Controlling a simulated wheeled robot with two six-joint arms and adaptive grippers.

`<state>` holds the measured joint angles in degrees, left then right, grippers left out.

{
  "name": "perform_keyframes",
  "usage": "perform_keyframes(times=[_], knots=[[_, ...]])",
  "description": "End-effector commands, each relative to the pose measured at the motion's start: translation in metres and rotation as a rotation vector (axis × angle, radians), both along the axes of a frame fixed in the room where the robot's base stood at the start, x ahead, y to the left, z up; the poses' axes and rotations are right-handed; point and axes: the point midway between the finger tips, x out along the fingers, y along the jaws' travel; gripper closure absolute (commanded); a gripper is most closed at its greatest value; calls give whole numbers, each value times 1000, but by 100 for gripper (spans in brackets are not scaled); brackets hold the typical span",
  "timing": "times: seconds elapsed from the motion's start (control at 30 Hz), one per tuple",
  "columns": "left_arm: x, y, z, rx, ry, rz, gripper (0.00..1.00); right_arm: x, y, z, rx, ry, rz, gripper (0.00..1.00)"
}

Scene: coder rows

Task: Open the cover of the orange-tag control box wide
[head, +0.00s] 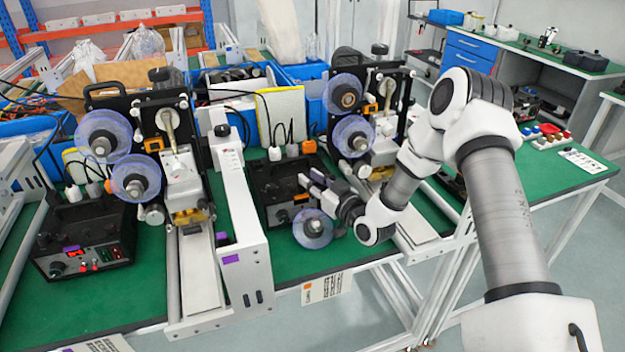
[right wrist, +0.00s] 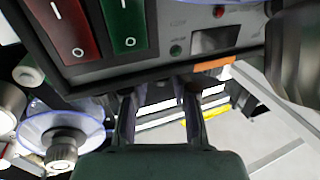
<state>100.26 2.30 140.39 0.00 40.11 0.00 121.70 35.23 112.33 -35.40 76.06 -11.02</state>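The orange-tag control box (head: 273,187) is a black box on the green bench, in the middle of the head view. Its orange tag (head: 301,198) is on the front, near my right gripper (head: 311,181). In the right wrist view, the box's grey panel (right wrist: 160,58) fills the top, with a red switch, a green switch and the orange tag (right wrist: 213,64). I cannot make out the cover's outline or how far it is open. My right gripper's fingers (right wrist: 160,105) are apart with nothing seen between them, close to the panel. My left gripper is not in view.
A similar black box with a purple tag (head: 72,250) sits at the left. Reel machines (head: 180,140) and a white column (head: 240,215) flank the orange-tag box. A clear reel (head: 312,229) is just below my right gripper. Bare green bench (head: 290,258) lies in front.

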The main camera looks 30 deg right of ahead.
Motion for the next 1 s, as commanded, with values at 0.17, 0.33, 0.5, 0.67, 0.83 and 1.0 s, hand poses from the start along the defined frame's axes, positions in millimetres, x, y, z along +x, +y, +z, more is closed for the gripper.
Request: perform_keyframes(times=[0.17, 0.33, 0.5, 0.67, 0.83, 1.0], knots=[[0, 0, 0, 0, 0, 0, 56, 0, 0, 0, 0, 0, 0, 100], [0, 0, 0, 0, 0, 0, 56, 0, 0, 0, 0, 0, 0, 100], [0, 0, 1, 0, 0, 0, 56, 0, 0, 0, 0, 2, 0, 100], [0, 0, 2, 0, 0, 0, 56, 0, 0, 1, 1, 6, 0, 100], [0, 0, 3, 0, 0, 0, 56, 0, 0, 1, 3, 12, 0, 100], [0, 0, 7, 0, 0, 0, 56, 1, 0, 3, 6, 25, -1, 100]])
